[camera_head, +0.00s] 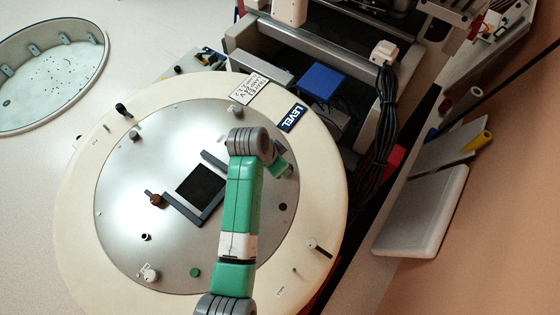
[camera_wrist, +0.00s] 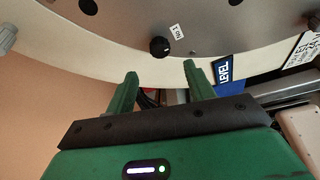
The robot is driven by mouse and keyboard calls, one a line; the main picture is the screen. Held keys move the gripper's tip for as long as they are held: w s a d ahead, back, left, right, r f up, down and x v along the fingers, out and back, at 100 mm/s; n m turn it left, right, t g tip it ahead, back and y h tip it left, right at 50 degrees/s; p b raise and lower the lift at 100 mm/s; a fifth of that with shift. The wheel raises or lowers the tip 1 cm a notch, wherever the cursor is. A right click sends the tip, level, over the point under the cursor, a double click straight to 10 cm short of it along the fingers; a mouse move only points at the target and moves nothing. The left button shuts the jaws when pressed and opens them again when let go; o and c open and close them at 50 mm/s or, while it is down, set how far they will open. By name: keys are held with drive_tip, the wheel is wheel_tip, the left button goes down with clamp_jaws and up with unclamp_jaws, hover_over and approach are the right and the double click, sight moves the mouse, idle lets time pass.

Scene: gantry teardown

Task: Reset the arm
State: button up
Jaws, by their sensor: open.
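My green arm with grey joints reaches over the round silver plate (camera_head: 125,225) in the head view. My gripper is mostly hidden there behind the wrist joint; only a green part shows to its right. In the wrist view my gripper (camera_wrist: 160,82) has its two green fingers apart, with nothing held between them. Beyond the fingertips are the cream rim (camera_wrist: 110,62) and a black knob (camera_wrist: 159,46) on the plate, beside a small white label. Whether the fingers touch anything is unclear, but the knob is apart from them.
A cream ring (camera_head: 80,230) surrounds the plate, with a dark LEVEL tag (camera_head: 292,117). A black square (camera_head: 201,187) lies mid-plate. A machine frame with a blue block (camera_head: 321,81) and black cables (camera_head: 386,125) stands behind. A round tray (camera_head: 100,75) is at left, a white tray (camera_head: 425,215) at right.

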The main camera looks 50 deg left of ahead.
idle(0.4)
drive_tip(key=w+d+r+t+y+p, duration=0.1)
drive_tip(key=w+d+r+t, duration=0.25)
drive_tip(key=r, duration=0.85)
drive_tip(key=w+d+r+t+y+p, duration=0.1)
drive_tip(key=w+d+r+t+y, duration=0.25)
drive_tip(key=r, duration=0.85)
drive_tip(key=w+d+r+t+h+p, duration=0.1)
drive_tip(key=w+d+r+t, duration=0.4)
drive_tip(key=r, duration=0.7)
drive_tip(key=s+d+r+t, duration=0.1)
drive_tip(key=d+r, duration=0.2)
drive_tip(key=r, duration=0.3)
drive_tip(key=s+d+r+t+p, duration=0.1)
drive_tip(key=d+r, duration=0.3)
drive_tip(key=r, duration=0.3)
drive_tip(key=s+d+r+t, duration=0.2)
drive_tip(key=d+r, duration=0.1)
drive_tip(key=r, duration=0.3)
drive_tip(key=s+d+r+t+h, duration=0.1)
drive_tip(key=s+d+r+t, duration=0.1)
drive_tip(key=s+d+r, duration=0.2)
drive_tip(key=s+d+r+t+h+p, duration=0.1)
drive_tip(key=s+d+r+t+h, duration=0.1)
drive_tip(key=s+d+r, duration=0.2)
wheel_tip(320, 180, up, 4)
drive_tip(key=shift+s+d+r+t, duration=0.2)
drive_tip(key=shift+s+r+t, duration=0.1)
drive_tip(key=shift+s, duration=0.7)
